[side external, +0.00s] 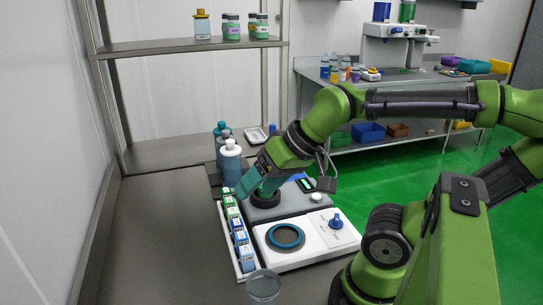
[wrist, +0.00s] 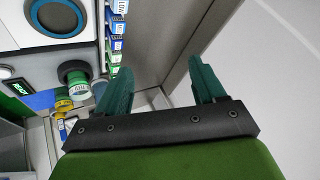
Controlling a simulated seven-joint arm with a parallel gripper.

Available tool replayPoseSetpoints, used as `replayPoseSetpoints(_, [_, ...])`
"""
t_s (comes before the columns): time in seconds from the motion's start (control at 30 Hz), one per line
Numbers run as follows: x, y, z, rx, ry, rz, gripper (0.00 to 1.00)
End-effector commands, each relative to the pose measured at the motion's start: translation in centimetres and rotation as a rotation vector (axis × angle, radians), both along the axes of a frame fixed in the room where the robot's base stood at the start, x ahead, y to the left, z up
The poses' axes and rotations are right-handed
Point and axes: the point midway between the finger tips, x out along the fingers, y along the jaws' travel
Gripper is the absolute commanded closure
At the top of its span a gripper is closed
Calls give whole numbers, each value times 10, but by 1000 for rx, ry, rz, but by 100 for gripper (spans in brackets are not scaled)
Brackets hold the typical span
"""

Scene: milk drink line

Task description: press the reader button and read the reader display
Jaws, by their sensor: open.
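The reader is a grey box (side external: 290,206) on the bench, with a small dark display (side external: 306,185) and a pale round button (side external: 316,198) on its right side. In the wrist view the display (wrist: 18,88) shows small green characters that I cannot read, and the button (wrist: 5,72) is at the left edge. A dark round well (wrist: 74,72) with a green-topped item stands on the reader. My gripper (wrist: 158,65) is open and empty. In the side view its teal fingers (side external: 247,182) are over the reader's left end, apart from the button.
A white rack (side external: 246,270) of small labelled containers runs along the left. A white instrument (side external: 310,242) with a blue ring and blue knob stands in front. Blue-grey bottles (side external: 231,168) stand behind the rack. A clear dish (side external: 263,286) is at the front. The left bench is clear.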

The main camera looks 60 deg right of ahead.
Motion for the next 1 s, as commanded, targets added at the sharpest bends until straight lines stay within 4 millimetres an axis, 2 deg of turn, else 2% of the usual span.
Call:
replayPoseSetpoints(0.4, [0,0,0,1,0,-1,32])
replayPoseSetpoints(0.83, [0,0,0,1,0,-1,98])
replayPoseSetpoints(1.0, [0,0,0,1,0,-1,100])
